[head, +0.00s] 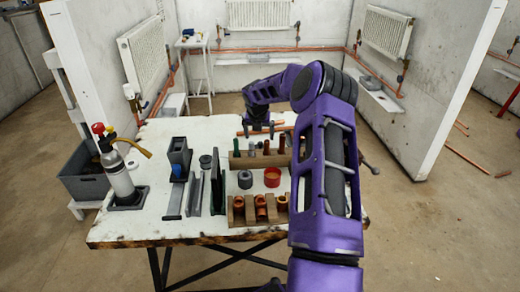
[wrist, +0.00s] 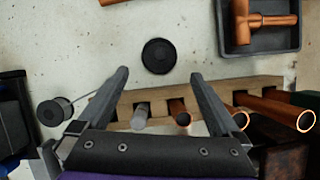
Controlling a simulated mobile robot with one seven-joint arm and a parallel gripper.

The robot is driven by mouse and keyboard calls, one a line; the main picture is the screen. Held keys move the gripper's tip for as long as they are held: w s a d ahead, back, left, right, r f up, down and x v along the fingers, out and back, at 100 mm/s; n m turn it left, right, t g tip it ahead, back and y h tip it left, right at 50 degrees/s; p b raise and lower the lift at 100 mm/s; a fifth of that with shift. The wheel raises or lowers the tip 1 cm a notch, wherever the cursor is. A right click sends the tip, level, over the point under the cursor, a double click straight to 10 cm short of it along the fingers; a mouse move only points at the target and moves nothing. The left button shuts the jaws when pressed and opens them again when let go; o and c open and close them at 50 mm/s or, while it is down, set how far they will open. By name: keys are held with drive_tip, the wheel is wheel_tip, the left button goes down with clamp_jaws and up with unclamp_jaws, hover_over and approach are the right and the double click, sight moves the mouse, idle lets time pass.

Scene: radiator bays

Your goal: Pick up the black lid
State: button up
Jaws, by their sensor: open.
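The black lid (wrist: 159,56) is a round, flat, dark disc with a small raised centre. It lies on the white worktop in the wrist view, just beyond the fingertips and roughly centred between them. My gripper (wrist: 160,76) is open and empty, its two grey fingers spread either side of the lid's line. In the head view my gripper (head: 260,131) points down over the back of the bench, behind the wooden pipe rack. I cannot make out the lid in the head view, where the gripper and arm cover that area.
The wooden rack (wrist: 184,92) with copper pipes stands close below the lid. A dark tray (wrist: 279,43) of copper fittings lies to the right, a spool (wrist: 54,111) to the left. A gas bottle (head: 120,178) stands at the bench's left. Bare worktop surrounds the lid's left side.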

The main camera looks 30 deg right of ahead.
sight(260, 143)
drive_tip(key=x, duration=0.3)
drive_tip(key=shift+w+d+f, duration=0.1)
drive_tip(key=shift+f, duration=0.05)
drive_tip(key=shift+w+d+x, duration=0.1)
drive_tip(key=shift+w+x, duration=0.1)
drive_tip(key=shift+x, duration=1)
drive_tip(key=shift+w+d+x, duration=0.1)
drive_tip(key=shift+w+x, duration=0.1)
drive_tip(key=shift+x, duration=1)
drive_tip(key=shift+r, duration=0.2)
drive_tip(key=c, duration=1.1)
